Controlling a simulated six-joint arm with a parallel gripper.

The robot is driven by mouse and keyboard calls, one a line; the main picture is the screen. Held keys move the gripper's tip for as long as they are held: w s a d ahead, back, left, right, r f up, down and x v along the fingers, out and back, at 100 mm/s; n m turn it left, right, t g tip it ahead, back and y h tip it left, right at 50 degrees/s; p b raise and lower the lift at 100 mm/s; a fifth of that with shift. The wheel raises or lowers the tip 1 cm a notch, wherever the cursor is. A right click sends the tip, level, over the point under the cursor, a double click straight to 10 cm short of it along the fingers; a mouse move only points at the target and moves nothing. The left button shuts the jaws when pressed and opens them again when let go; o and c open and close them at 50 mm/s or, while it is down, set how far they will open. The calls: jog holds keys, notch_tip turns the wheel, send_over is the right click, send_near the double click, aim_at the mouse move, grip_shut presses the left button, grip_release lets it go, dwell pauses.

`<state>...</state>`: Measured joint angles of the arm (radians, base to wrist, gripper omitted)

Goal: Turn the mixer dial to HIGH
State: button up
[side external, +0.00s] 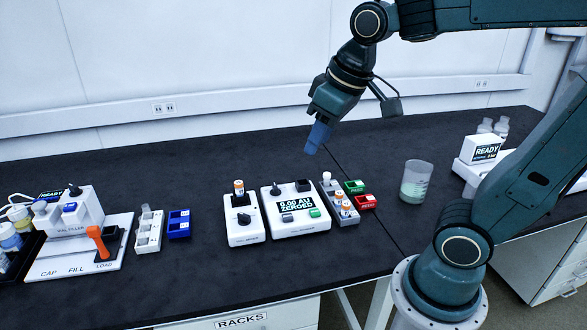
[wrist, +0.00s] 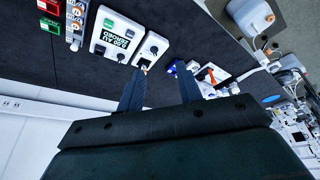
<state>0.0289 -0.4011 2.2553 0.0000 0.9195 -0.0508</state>
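The mixer appears to be the small white box (side external: 246,234) left of the display unit in the side view. It has a black dial (side external: 244,218) on its front and an orange-and-white capped vial (side external: 239,187) standing at its back. The dial's markings are too small to read. In the wrist view the box (wrist: 160,43) and dial (wrist: 153,49) show at upper middle. My gripper (side external: 313,148) hangs above and behind the bench units, up and to the right of the mixer, touching nothing. In the wrist view its two fingers (wrist: 161,75) are apart with nothing between them.
The display unit (side external: 322,223) reading "0.00 AU ZEROED" stands right of the mixer, with a grey vial rack (side external: 347,218) and green and red trays beyond. A beaker (side external: 415,183) stands farther right. A blue rack (side external: 179,225) is left. Bare bench lies behind the mixer.

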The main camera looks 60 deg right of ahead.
jog(key=w+d+f+g, duration=0.1)
jog(key=w, duration=0.7)
jog(key=g, duration=0.3)
send_over(243, 214)
notch_tip(243, 214, down, 17)
jog(key=shift+n, duration=0.4)
notch_tip(243, 214, down, 14)
jog(key=shift+r, duration=0.2)
grip_shut()
